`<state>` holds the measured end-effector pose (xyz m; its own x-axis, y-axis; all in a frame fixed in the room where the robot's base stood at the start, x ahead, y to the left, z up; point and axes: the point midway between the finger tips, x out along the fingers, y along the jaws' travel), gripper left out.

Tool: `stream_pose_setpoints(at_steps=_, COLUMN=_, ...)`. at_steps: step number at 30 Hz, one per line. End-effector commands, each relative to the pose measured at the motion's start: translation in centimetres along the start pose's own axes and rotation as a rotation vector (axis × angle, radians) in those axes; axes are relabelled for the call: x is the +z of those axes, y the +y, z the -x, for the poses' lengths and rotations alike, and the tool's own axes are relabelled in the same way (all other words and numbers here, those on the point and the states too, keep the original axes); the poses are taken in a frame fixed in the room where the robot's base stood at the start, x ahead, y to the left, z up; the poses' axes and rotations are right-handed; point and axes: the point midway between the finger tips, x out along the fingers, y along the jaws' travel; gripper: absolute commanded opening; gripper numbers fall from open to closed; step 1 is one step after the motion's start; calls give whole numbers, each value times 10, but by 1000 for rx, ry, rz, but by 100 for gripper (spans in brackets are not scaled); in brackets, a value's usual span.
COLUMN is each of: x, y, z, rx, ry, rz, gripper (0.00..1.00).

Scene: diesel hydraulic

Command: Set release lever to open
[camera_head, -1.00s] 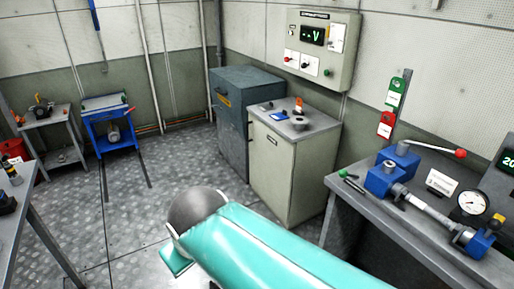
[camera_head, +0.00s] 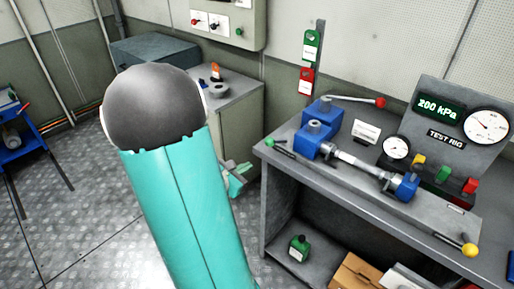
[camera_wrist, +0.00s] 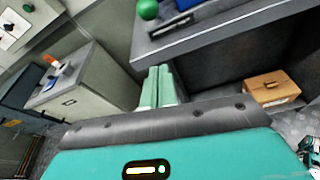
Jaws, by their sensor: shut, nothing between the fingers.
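The test bench (camera_head: 400,190) carries a blue hydraulic pump (camera_head: 318,130) with a long red-tipped handle (camera_head: 355,100). A short lever with a green knob (camera_head: 270,142) points left at the bench's front left corner. A lever with a yellow ball (camera_head: 469,250) sits at the front right. No label shows which one is the release lever. In the wrist view the green knob (camera_wrist: 148,9) is at the top, above my gripper (camera_wrist: 158,72). My gripper's pale green fingers are together and empty, below the bench top. In the head view my gripper (camera_head: 238,178) is partly hidden behind my arm.
A cabinet (camera_head: 235,125) stands left of the bench. A green bottle (camera_head: 299,248) and a cardboard box (camera_head: 357,272) are on the lower shelf. Gauges and a 200 kPa display (camera_head: 440,106) stand at the back.

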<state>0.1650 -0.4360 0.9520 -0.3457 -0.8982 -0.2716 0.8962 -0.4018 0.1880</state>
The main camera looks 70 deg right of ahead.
Motion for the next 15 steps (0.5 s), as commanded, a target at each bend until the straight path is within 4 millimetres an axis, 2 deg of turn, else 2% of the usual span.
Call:
stream_pose_setpoints(at_steps=8, x=-2, y=-2, z=-27, rx=10, ry=-7, rz=32, gripper=0)
stream_pose_setpoints(at_steps=15, x=-2, y=0, z=-72, rx=11, ry=-7, rz=32, gripper=0)
